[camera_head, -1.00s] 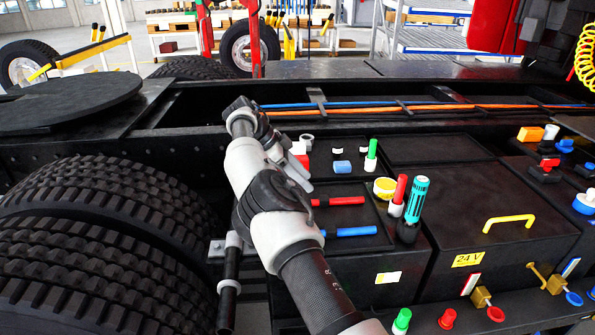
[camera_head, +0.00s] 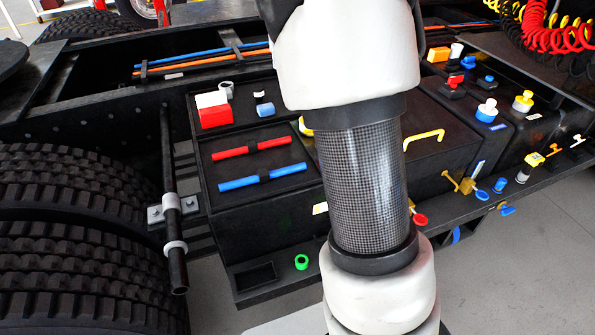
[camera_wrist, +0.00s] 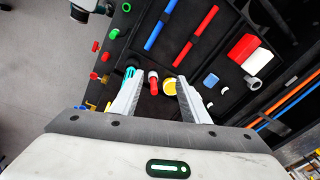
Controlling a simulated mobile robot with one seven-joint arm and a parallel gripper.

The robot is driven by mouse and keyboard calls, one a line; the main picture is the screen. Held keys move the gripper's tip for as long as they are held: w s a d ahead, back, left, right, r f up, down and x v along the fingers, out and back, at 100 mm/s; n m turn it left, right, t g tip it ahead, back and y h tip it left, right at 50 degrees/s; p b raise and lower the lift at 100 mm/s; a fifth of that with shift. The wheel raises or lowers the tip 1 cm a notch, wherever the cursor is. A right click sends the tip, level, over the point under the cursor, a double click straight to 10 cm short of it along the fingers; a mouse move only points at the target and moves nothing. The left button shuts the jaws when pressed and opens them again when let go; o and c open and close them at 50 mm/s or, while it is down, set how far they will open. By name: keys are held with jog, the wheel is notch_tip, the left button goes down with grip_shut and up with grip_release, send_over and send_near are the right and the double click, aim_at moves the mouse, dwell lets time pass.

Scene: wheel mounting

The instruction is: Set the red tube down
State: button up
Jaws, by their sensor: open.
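The red tube (camera_head: 251,148) lies flat in a shallow dark tray (camera_head: 216,197), with a dark clip at its middle. A blue tube (camera_head: 262,178) lies beside it, roughly parallel and apart. The wrist view also shows the red tube (camera_wrist: 195,37) and the blue tube (camera_wrist: 159,25) beyond the fingertips. My gripper (camera_wrist: 158,76) is open, with no tube between its fingers. In the head view my arm hides the gripper.
A red-capped cylinder (camera_wrist: 153,82) and a yellow round piece (camera_wrist: 169,88) show around the fingertips. A red-and-white block (camera_head: 215,113) and small blue block (camera_head: 265,109) sit behind the tubes. Large tyres (camera_head: 75,235) stand at left.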

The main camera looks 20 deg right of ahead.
jog(key=s+a+r+n+t+y, duration=0.1)
jog(key=s+a+n, duration=0.25)
jog(key=s, duration=0.55)
jog(key=s+a+n+t+y, duration=0.15)
jog(key=s+n, duration=0.25)
jog(key=s, duration=0.5)
jog(key=s+a+f+n+h, duration=0.1)
jog(key=s+f+n, duration=0.1)
jog(key=s, duration=0.3)
jog(key=s+a+f+n+t, duration=0.1)
jog(key=s+a+f+n, duration=0.1)
jog(key=s+f+n, duration=0.1)
jog(key=shift+s+a+f+n+h, duration=0.25)
jog(key=shift+s+f+n+h, duration=0.15)
jog(key=shift+s, duration=0.85)
